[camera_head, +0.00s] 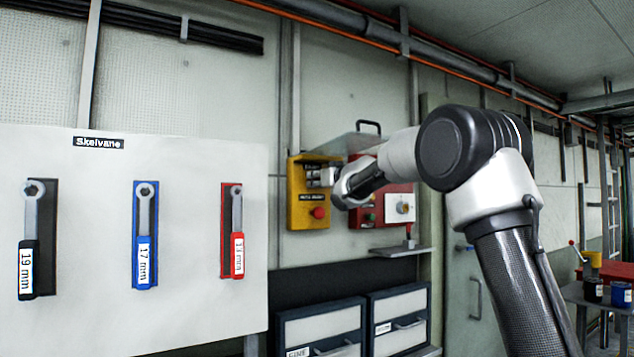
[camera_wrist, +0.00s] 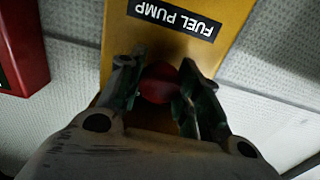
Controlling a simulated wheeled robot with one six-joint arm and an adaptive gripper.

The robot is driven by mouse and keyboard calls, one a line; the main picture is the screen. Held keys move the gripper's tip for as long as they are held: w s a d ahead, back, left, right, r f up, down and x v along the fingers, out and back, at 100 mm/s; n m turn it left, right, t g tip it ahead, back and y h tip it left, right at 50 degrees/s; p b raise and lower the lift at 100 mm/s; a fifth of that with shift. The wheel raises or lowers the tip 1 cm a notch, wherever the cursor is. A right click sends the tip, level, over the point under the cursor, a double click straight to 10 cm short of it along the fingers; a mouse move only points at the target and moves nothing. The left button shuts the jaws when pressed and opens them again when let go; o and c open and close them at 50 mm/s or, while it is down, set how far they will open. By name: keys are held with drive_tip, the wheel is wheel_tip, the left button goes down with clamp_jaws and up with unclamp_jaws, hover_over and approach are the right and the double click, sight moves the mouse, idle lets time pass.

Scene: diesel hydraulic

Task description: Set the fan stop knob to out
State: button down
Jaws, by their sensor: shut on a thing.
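The yellow control box (camera_head: 296,217) hangs on the wall in the head view, with a red knob (camera_head: 318,212) low on its face. My gripper (camera_head: 330,178) reaches from the right to the upper part of this box. In the wrist view, upside down, my gripper (camera_wrist: 159,88) is shut on another red knob (camera_wrist: 158,76), one finger on each side. A FUEL PUMP label (camera_wrist: 173,17) lies beside the held knob, on the side toward the lower knob. No fan stop label is readable, and the gripper hides the held knob in the head view.
A red box (camera_head: 361,236) with a white switch plate (camera_head: 401,208) is just right of the yellow box. A small shelf (camera_head: 400,250) juts out below. A board (camera_head: 190,300) with several wrenches stands at left, and drawers (camera_head: 322,330) are underneath.

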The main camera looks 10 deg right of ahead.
drive_tip(key=shift+s+d, duration=0.15)
drive_tip(key=shift+s, duration=0.25)
drive_tip(key=c, duration=0.9)
unclamp_jaws()
drive_tip(key=shift+c, duration=0.2)
drive_tip(key=shift+s, duration=0.1)
drive_tip(key=v, duration=1.2)
